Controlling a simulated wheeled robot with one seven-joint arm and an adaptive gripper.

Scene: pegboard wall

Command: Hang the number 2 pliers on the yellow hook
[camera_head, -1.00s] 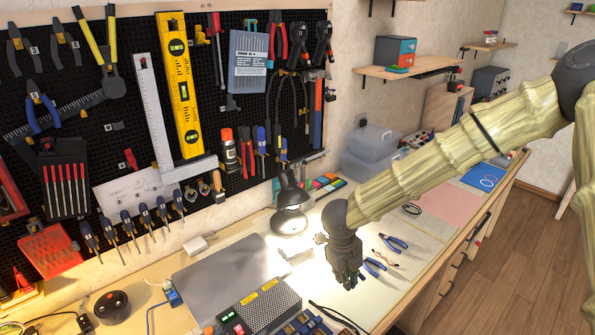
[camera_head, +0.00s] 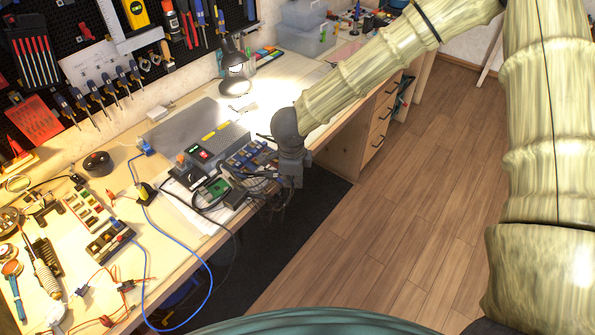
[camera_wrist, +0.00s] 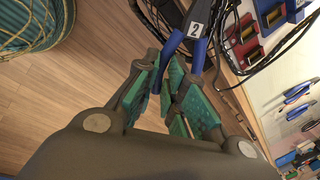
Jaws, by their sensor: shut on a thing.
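The number 2 pliers (camera_wrist: 198,50) show in the wrist view with blue handles and a white label reading 2. My gripper (camera_wrist: 178,82) has its green-padded fingers closed around the blue handles. In the head view my gripper (camera_head: 282,188) is by the front edge of the bench, and I cannot make out the pliers there. The pegboard (camera_head: 75,32) shows only its lower part at the top left of the head view. I cannot make out a yellow hook in either view.
The workbench (camera_head: 180,105) holds a grey power unit (camera_head: 222,145), a lamp (camera_head: 233,85), cables and electronics. A blue cable (camera_head: 212,270) hangs over its front edge. The wooden floor (camera_head: 385,220) is clear.

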